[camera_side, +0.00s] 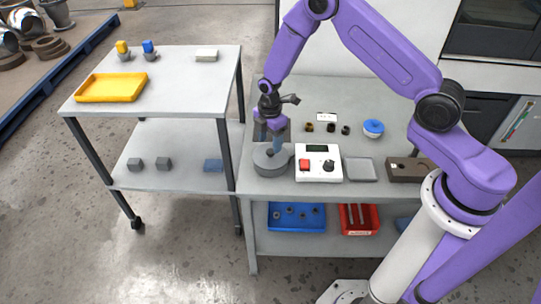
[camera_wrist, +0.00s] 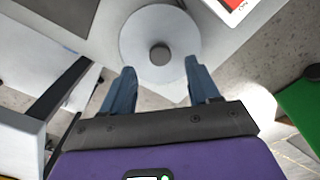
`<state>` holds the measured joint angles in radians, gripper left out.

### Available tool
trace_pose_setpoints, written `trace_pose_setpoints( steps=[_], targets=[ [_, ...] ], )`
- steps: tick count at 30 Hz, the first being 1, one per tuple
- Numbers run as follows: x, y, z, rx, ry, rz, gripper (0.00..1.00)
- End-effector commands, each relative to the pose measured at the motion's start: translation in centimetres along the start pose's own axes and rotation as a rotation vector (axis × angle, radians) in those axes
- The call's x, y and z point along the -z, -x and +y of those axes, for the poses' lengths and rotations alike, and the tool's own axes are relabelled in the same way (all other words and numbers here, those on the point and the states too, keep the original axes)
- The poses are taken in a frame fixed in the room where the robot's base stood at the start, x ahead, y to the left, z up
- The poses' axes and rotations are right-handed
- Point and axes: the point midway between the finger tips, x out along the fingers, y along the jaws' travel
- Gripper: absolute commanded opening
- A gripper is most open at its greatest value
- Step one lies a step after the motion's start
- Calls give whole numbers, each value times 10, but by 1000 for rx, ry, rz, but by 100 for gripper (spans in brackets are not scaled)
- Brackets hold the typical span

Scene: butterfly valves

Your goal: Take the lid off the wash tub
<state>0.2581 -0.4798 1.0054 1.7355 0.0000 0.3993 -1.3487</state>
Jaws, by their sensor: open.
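The wash tub (camera_side: 268,168) is a round grey vessel near the left front edge of the workbench. Its lid shows in the wrist view as a round light-grey disc (camera_wrist: 135,45) with a small dark knob (camera_wrist: 160,53) in the middle. The lid appears to sit flat on the tub. My gripper (camera_side: 271,141) is above the tub, pointing down, and partly hides it in the side view. In the wrist view my gripper (camera_wrist: 160,70) has its two blue fingers apart, one on each side below the knob in the picture. Nothing is between them.
A white control box (camera_side: 318,162) with a red button and dark knob stands close right of the tub. A grey tray (camera_side: 359,170), brown box (camera_side: 405,171) and blue-white round part (camera_side: 373,127) are farther right. A cart with a yellow tray (camera_side: 110,88) stands left.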

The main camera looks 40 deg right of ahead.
Motion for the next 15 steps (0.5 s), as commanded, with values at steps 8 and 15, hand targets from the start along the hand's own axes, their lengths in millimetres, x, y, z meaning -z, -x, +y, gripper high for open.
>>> trace_pose_setpoints(
  steps=[8, 15],
  targets=[
    [-2, -35, -1, 3, 1, -1, 61],
    [-2, -40, 0, 0, 1, 0, 61]
  ],
)
